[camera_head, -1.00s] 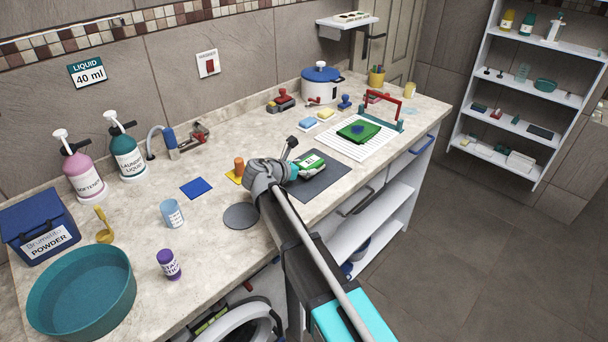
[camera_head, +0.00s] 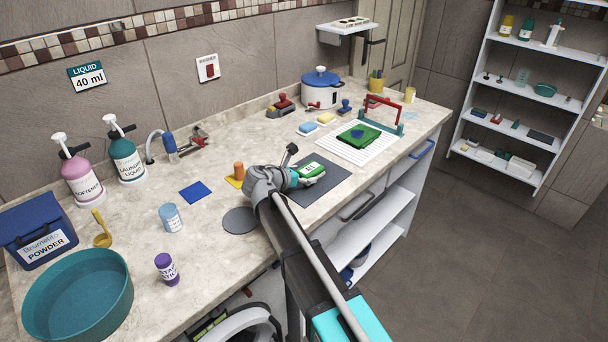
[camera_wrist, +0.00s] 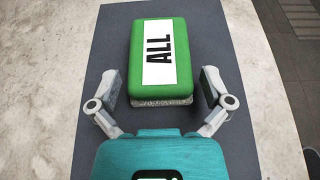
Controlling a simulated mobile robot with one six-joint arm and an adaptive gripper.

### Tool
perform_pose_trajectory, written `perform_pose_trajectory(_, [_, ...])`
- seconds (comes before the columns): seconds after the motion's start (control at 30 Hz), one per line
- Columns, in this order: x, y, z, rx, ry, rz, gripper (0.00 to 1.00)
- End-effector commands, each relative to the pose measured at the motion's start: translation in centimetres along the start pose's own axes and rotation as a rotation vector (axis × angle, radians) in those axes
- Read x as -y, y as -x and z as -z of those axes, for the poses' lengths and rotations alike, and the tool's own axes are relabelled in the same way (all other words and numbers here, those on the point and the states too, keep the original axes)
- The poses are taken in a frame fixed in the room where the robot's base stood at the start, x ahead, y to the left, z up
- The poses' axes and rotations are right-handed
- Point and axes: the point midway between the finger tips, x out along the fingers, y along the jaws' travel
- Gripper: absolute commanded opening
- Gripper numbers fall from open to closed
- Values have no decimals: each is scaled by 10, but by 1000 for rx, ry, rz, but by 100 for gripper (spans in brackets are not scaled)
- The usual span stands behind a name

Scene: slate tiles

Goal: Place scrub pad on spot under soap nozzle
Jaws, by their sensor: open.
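A green block with a rough grey underside and a white label reading "ALL", which looks like the scrub pad (camera_wrist: 160,60), lies on a dark grey mat (camera_wrist: 255,150). In the head view the pad (camera_head: 311,170) is partly behind my gripper (camera_head: 296,177). In the wrist view my gripper (camera_wrist: 161,90) is open, one finger on each side of the pad's near end, with a gap on both sides. A curved spout with a blue body (camera_head: 168,141), perhaps the soap nozzle, stands near the wall. A flat blue square (camera_head: 195,192) lies in front of it.
A softener bottle (camera_head: 82,180) and laundry bottle (camera_head: 128,162) stand left of the spout. A blue cup (camera_head: 171,218), an orange peg (camera_head: 239,171) and a grey disc (camera_head: 239,220) are between. A white rack (camera_head: 350,151) with a green item is beyond the mat.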

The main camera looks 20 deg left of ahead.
Motion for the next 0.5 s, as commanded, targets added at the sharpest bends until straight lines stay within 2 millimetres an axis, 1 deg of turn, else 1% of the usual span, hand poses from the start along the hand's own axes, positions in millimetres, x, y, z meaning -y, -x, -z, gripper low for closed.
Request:
perform_pose_trajectory(0.27, [0,0,-1,0,0,0,100])
perform_pose_trajectory(0.4, [0,2,-4,0,0,0,100])
perform_pose_trajectory(0.5, [0,11,-4,0,0,0,100])
